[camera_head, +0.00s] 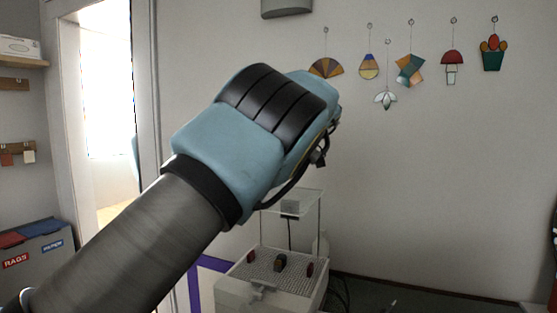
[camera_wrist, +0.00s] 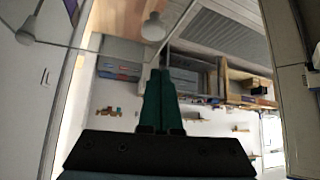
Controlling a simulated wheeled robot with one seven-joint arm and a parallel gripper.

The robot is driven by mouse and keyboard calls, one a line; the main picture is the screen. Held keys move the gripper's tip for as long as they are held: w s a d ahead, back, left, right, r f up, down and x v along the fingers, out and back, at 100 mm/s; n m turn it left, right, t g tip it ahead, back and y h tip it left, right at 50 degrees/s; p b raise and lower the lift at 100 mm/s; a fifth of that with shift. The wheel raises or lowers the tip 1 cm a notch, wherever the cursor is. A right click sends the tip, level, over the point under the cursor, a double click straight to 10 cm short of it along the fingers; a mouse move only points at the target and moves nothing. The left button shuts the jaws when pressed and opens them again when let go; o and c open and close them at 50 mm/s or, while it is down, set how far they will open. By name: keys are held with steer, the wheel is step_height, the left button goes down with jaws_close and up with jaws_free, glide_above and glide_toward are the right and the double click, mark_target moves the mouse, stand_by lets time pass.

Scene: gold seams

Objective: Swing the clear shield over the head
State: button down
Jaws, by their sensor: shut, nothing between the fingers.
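The clear shield (camera_head: 310,220) shows in the head view as a see-through panel standing up above the back of a white bench machine (camera_head: 240,291). The head (camera_head: 280,262) is a small dark piece in the middle of the machine's perforated top, and it looks uncovered. My arm crosses the head view above and left of the machine, and its wrist hides my fingers there. In the wrist view my gripper (camera_wrist: 160,73) shows two green fingers pressed together with nothing between them. The shield and head cannot be made out in the wrist view.
Stained-glass pieces (camera_head: 409,69) hang on the wall behind. Two red pieces sit either side of the head, one of them at the right (camera_head: 310,269). A bin marked RAGS (camera_head: 40,262) stands at the far left beside a bright doorway. The space right of the machine looks open.

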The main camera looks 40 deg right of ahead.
steer(key=d+r, duration=0.1)
steer(key=s+d+r+p, duration=0.1)
steer(key=d+r, duration=0.1)
steer(key=shift+r, duration=0.3)
steer(key=shift+s+d+r+p, duration=0.3)
steer(key=shift+d+r+p, duration=0.5)
steer(key=shift+p, duration=0.7)
